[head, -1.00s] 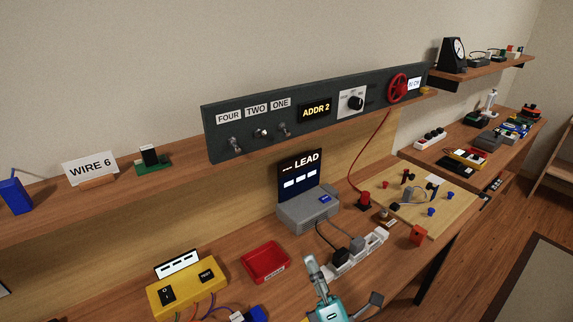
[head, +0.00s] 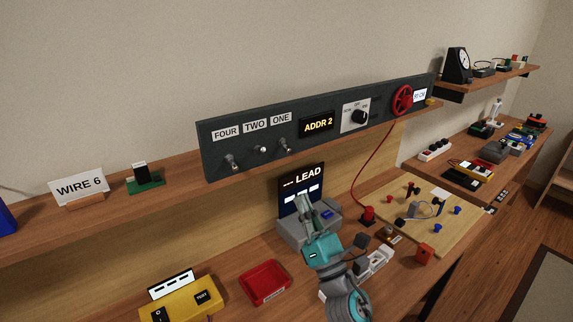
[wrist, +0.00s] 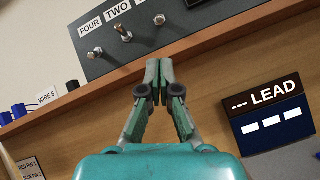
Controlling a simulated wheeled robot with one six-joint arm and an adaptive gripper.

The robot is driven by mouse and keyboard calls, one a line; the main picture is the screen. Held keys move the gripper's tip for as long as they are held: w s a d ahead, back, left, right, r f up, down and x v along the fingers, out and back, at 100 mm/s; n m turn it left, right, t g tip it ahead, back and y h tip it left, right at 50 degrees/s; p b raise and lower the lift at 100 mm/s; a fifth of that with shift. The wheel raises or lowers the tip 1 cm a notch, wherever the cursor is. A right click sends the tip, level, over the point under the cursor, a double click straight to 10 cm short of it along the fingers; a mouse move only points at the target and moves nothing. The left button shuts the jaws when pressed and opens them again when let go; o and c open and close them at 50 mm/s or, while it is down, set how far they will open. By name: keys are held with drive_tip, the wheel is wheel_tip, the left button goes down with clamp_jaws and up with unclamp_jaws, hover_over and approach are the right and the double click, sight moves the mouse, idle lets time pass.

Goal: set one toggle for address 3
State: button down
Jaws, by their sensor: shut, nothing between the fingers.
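The dark panel (head: 215,138) on the upper shelf carries three small metal toggles. They sit under the labels FOUR (head: 229,161), TWO (head: 261,150) and ONE (head: 286,145). In the head view the TWO lever stands out differently from the other two; exact lever positions are too small to tell. The display (head: 318,124) reads ADDR 2. My gripper (head: 303,200) is shut and empty, below the panel and in front of the LEAD screen. In the wrist view its closed fingertips (wrist: 158,66) point up toward the shelf edge, apart from the TWO toggle (wrist: 123,34).
The shelf edge (wrist: 190,43) runs between my fingers and the panel. A rotary knob (head: 359,116) and red handwheel (head: 402,100) lie farther right on the panel.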

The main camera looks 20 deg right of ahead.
sight(279, 148)
drive_tip(key=x, duration=1)
